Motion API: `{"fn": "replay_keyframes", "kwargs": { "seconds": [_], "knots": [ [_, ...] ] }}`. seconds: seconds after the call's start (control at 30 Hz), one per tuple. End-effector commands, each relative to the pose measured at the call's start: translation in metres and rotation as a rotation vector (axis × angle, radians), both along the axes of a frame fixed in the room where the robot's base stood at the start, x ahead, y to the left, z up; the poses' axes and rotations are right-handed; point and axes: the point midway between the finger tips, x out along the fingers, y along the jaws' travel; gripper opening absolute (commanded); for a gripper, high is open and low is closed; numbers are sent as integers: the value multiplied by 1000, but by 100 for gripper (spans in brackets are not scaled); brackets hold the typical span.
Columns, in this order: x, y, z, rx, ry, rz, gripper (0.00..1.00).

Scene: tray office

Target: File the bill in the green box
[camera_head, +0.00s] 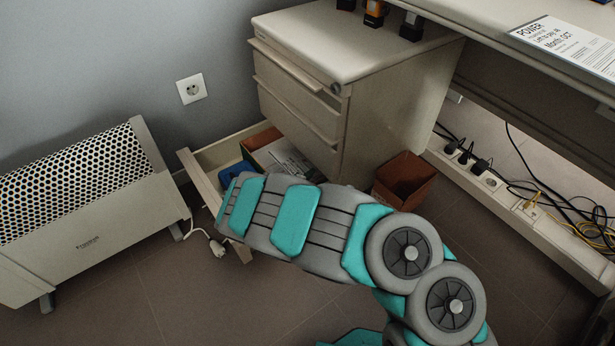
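The bill (565,45), a white printed sheet headed "POWER", lies on the desk top at the upper right, near the desk's front edge. The lowest drawer (203,183) of the beige cabinet stands open. My gripper does not show.
A beige cabinet (395,115) stands beside the desk (480,25). A brown open bin (404,178) sits on the floor by it. A white heater (85,230) is at left, with a loose plug (217,249). Cables and a socket strip (535,215) run below the desk.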

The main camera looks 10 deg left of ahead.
Motion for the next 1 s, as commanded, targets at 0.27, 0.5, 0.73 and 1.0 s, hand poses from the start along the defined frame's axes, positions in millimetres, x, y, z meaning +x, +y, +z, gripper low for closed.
{"fn": "replay_keyframes", "kwargs": {
  "seconds": [0.27,0.5,0.73,1.0],
  "knots": [
    [-1,-5,-5,-6,9,-8,13],
    [-2,-6,-6,-7,10,-9,39],
    [-2,-7,-6,-8,12,-9,40],
    [-9,-6,-2,-11,13,-9,40]
  ]
}}
